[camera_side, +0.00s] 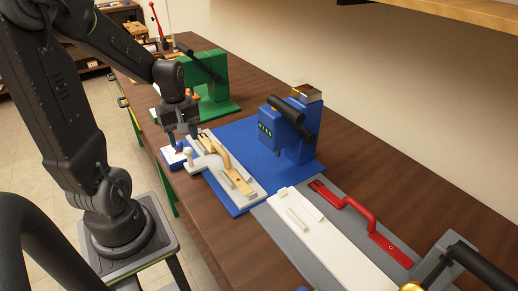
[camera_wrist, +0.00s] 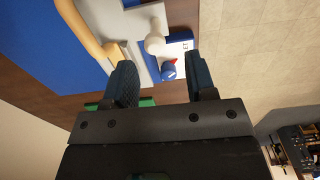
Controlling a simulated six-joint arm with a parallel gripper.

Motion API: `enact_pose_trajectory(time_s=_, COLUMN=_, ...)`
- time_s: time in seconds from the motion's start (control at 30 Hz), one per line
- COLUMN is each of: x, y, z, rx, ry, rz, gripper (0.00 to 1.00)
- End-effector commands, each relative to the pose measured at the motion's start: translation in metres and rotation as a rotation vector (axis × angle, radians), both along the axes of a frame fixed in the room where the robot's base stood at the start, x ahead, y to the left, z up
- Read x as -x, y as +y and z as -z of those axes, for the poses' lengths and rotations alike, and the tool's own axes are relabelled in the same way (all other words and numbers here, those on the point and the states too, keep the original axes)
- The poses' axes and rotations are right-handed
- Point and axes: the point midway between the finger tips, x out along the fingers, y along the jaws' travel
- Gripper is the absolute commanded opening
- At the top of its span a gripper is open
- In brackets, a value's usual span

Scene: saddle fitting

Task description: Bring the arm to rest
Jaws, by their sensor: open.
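My gripper (camera_side: 181,138) is open and empty, pointing down above the small blue block with a white top (camera_side: 174,156) at the table's near edge. In the wrist view, my two dark fingers (camera_wrist: 162,75) stand apart, with a small blue knob (camera_wrist: 168,71) with a red mark showing between them. A white knob (camera_wrist: 155,44) stands just beyond it; it also shows in the side view (camera_side: 188,153). No object is held. Contact between my fingertips and the things below cannot be told.
A curved tan handle (camera_side: 224,157) lies on a pale plate on the blue base (camera_side: 236,133). The blue machine (camera_side: 295,140) with a black lever stands behind. A green machine (camera_side: 208,80) is farther back. A red handle (camera_side: 350,208) and white bar (camera_side: 320,237) lie at right.

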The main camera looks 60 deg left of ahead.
Motion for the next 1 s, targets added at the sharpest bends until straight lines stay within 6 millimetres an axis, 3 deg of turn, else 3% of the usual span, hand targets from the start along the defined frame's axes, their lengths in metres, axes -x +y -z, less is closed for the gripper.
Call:
enact_pose_trajectory(time_s=0.17, x=-0.017, y=-0.036, z=-0.028, rx=-0.068, ry=-0.066, rz=0.277, gripper=0.51)
enact_pose_trajectory(time_s=0.3, x=-0.026, y=-0.093, z=-0.064, rx=-0.165, ry=-0.165, rz=0.694, gripper=0.51)
enact_pose_trajectory(time_s=0.4, x=-0.021, y=-0.132, z=-0.088, rx=-0.235, ry=-0.237, rz=0.985, gripper=0.51)
enact_pose_trajectory(time_s=0.53, x=-0.008, y=-0.171, z=-0.11, rx=-0.314, ry=-0.318, rz=1.286, gripper=0.51)
enact_pose_trajectory(time_s=0.7, x=0.006, y=-0.194, z=-0.122, rx=-0.373, ry=-0.375, rz=1.493, gripper=0.51)
enact_pose_trajectory(time_s=1.0, x=0.008, y=-0.197, z=-0.124, rx=-0.382, ry=-0.383, rz=1.525, gripper=0.51)
